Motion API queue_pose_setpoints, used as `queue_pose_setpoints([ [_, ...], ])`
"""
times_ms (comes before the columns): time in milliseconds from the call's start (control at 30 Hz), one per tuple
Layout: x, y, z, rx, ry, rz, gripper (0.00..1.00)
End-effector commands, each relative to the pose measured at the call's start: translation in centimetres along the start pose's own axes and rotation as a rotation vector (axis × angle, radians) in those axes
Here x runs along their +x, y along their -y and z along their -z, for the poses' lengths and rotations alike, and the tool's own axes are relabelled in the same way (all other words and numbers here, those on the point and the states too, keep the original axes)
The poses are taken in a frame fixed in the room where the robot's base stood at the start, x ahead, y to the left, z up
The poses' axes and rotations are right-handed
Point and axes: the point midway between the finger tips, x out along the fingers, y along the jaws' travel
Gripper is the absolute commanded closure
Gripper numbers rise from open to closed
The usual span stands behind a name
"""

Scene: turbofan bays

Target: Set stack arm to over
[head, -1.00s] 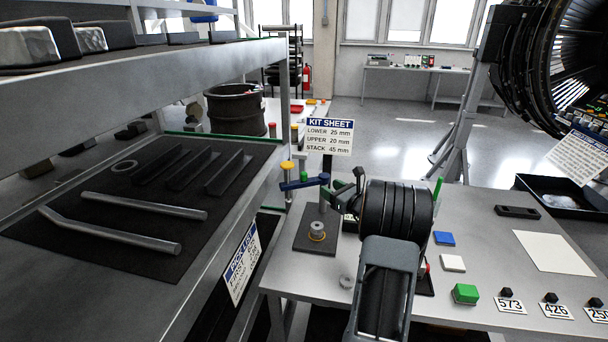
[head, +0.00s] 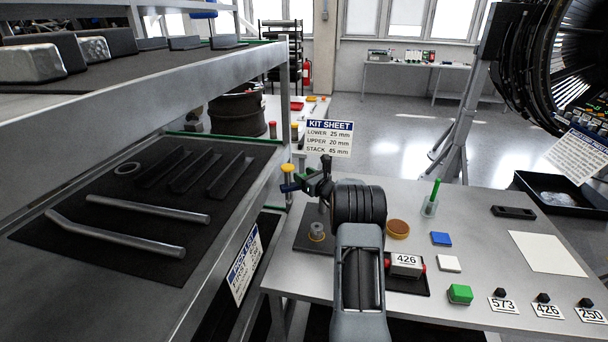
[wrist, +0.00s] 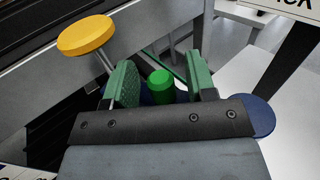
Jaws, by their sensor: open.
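The stack arm (head: 290,187) is a blue bar, partly hidden behind my gripper in the head view. In the wrist view its rounded blue end (wrist: 261,116) shows to the right of my gripper. A green peg (wrist: 160,87) stands up from the bar. My gripper (wrist: 161,78) is open, with one green pad on each side of the peg and a small gap on both sides. In the head view my gripper (head: 306,181) is over the bar. A yellow disc (wrist: 86,35) on a thin metal stem stands left of the pads.
A dark base plate (head: 308,240) with a small metal cylinder and ring (head: 317,231) lies below. The kit sheet sign (head: 329,138) stands just behind. The shelf rack (head: 232,87) is close on the left. Blocks and number cards occupy the bench's right side.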

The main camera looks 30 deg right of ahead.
Motion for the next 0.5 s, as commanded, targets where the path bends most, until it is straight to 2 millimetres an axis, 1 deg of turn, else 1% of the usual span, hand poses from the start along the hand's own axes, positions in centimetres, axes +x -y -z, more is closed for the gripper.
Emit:
queue_pose_setpoints([
  [100,0.31,-0.04,-0.02,0.0,0.0,-0.001,0.49],
  [367,0.33,-0.03,0.02,0.0,0.0,0.0,0.5],
  [500,0.31,-0.03,0.01,0.0,0.0,0.0,0.63],
])
